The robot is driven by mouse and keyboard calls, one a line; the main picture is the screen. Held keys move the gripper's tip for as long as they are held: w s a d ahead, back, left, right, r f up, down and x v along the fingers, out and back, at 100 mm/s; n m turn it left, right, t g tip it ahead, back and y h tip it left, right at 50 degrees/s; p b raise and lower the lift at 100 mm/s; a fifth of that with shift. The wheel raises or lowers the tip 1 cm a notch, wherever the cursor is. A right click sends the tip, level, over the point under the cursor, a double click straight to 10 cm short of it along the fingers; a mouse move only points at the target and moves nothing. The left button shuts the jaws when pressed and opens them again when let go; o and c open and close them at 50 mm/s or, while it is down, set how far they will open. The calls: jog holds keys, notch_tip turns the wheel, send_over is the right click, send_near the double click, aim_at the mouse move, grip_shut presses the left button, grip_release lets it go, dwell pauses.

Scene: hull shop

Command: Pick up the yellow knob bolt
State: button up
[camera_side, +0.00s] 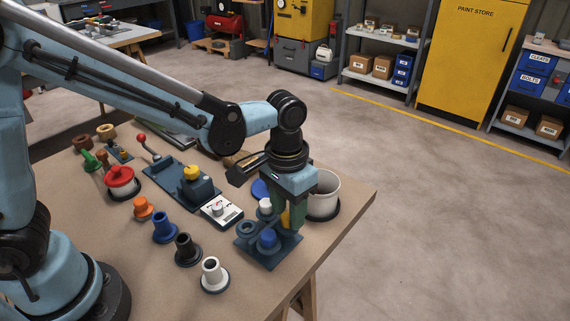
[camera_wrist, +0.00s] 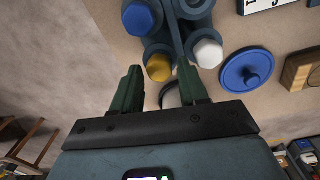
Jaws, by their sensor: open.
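The yellow knob bolt (camera_side: 285,218) stands in a dark blue holder (camera_side: 247,252) near the table's right front edge. My gripper (camera_side: 288,226) is low over the holder, its green fingers pointing down and partly hiding the yellow knob. In the wrist view the yellow knob (camera_wrist: 159,68) lies between the fingertips of my open gripper (camera_wrist: 158,73), with nothing clearly held. I cannot tell whether either finger touches it. A blue knob (camera_wrist: 138,18) and a white knob (camera_wrist: 207,53) are close by in the same holder.
A white bucket (camera_side: 325,193) stands just behind my gripper. White (camera_side: 214,275), black (camera_side: 187,249), blue (camera_side: 165,226) and orange (camera_side: 143,208) flanged pieces stand to the left. A dark blue fixture (camera_side: 170,178) with a yellow knob and a white gauge panel (camera_side: 222,211) are nearby.

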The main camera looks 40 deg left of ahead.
jog(key=shift+f, duration=0.5)
grip_shut()
jog(key=shift+r, duration=0.1)
